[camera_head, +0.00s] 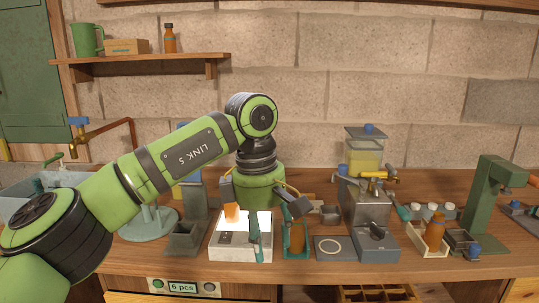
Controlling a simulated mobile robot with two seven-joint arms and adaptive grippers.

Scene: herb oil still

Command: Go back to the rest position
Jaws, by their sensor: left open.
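My left arm reaches in from the left and bends down over the bench. Its left gripper (264,208) points down with its fingers spread apart and nothing visibly held between them. It hangs over a white lit box (229,247) and a small teal stand holding an amber bottle (297,240). I cannot tell whether the fingers touch anything there. My right gripper is not in view.
The wooden bench (400,268) is crowded. A grey device with a yellow-filled tank (364,158) stands right of the gripper. A green press (490,205) is farther right, near a tray with an amber bottle (434,230). A shelf (140,63) hangs upper left.

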